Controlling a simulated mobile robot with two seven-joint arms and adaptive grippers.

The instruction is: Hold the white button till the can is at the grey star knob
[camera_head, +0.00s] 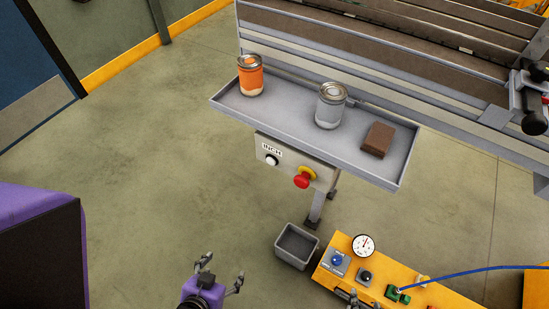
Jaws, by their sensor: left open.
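The white button (271,160) is on the front of a grey control box labelled INCH, under the tray. A silvery-grey can or lidded jar (328,108) stands upright on the tray; I cannot tell if it is the task's can. I cannot make out a grey star knob. My left gripper (224,268) is open and empty at the bottom, over the floor, well short of the button.
The grey tray (225,101) also holds an orange jar (251,78) and a brown block (377,140). A red stop button (302,181) is right of the white one. A grey bin (296,246) and an orange bench (335,271) with a gauge stand below. Left floor is clear.

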